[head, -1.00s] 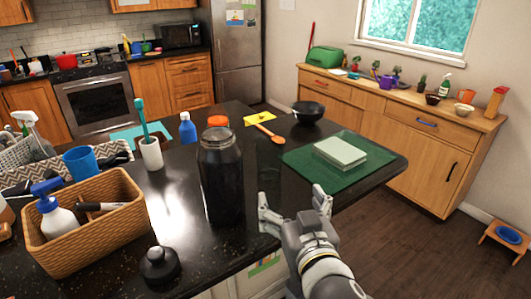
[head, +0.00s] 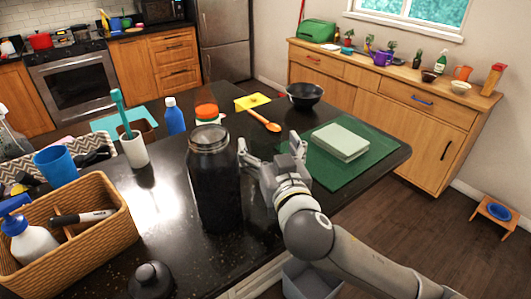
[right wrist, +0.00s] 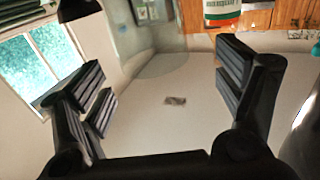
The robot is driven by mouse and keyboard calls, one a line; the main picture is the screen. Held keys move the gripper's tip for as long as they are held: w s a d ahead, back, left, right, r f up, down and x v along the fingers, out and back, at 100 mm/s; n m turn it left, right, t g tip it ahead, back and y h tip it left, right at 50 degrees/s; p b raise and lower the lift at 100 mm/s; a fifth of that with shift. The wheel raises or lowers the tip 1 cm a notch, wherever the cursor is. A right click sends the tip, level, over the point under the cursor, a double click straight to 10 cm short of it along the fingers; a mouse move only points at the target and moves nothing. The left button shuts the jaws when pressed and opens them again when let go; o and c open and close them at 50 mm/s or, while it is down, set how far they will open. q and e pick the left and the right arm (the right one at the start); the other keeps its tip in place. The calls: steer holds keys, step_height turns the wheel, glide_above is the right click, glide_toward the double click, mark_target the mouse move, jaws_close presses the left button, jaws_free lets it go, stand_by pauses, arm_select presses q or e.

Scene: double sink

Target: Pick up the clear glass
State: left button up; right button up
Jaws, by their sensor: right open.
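My right gripper (head: 271,145) is open and empty above the counter, right of a tall, see-through glass jar (head: 213,185) with an open mouth. The right wrist view is upside down. There, between and beyond the open fingers (right wrist: 165,100), a pale translucent shape with a curved edge (right wrist: 160,62) looks like a clear glass, but its outline is faint. I cannot make out a separate clear glass in the head view. My left gripper is not in view.
An orange-lidded container (head: 207,112), orange spoon (head: 264,121) and black bowl (head: 305,95) lie beyond my gripper. A green mat (head: 340,178) with a pale block (head: 341,142) is to its right. A wicker basket (head: 95,235), white cup (head: 134,150) and black lid (head: 151,280) are left.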

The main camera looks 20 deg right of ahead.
mark_target(262, 127)
steer(key=w+p, duration=0.1)
steer(key=w, duration=0.1)
steer(key=w+d+p, duration=0.1)
steer(key=w, duration=0.1)
steer(key=shift+w, duration=0.5)
steer(key=shift+c, duration=1.1)
steer(key=c, duration=1.2)
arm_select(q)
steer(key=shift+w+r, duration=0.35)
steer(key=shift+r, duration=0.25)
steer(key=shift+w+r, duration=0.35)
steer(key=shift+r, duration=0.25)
arm_select(e)
steer(key=shift+c, duration=0.7)
